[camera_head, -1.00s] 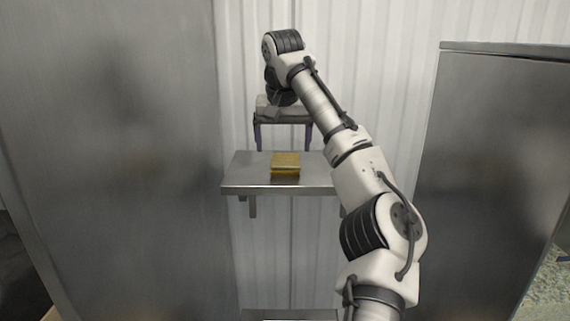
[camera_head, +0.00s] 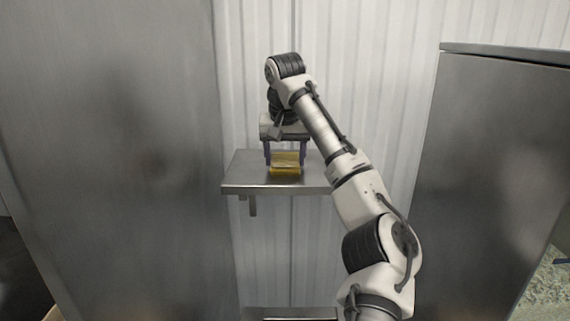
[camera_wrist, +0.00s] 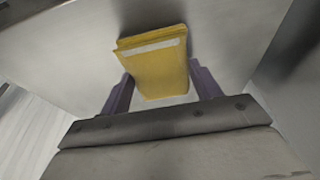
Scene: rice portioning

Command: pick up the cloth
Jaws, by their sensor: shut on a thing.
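The cloth (camera_head: 285,168) is a folded yellow block with a pale strip. It is on the metal shelf (camera_head: 238,180), near the shelf's middle. My gripper (camera_head: 285,163) points down over it, with one purple finger on each side. In the wrist view the cloth (camera_wrist: 158,65) lies between the fingertips of my gripper (camera_wrist: 160,88), which is shut on it. The head view shows no clear gap between the cloth and the shelf.
A tall metal cabinet (camera_head: 110,150) stands close on the left. Another metal cabinet (camera_head: 490,180) stands on the right. A pale corrugated wall (camera_head: 400,60) is behind the shelf. A lower metal surface (camera_head: 290,313) shows below. The shelf around the cloth looks bare.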

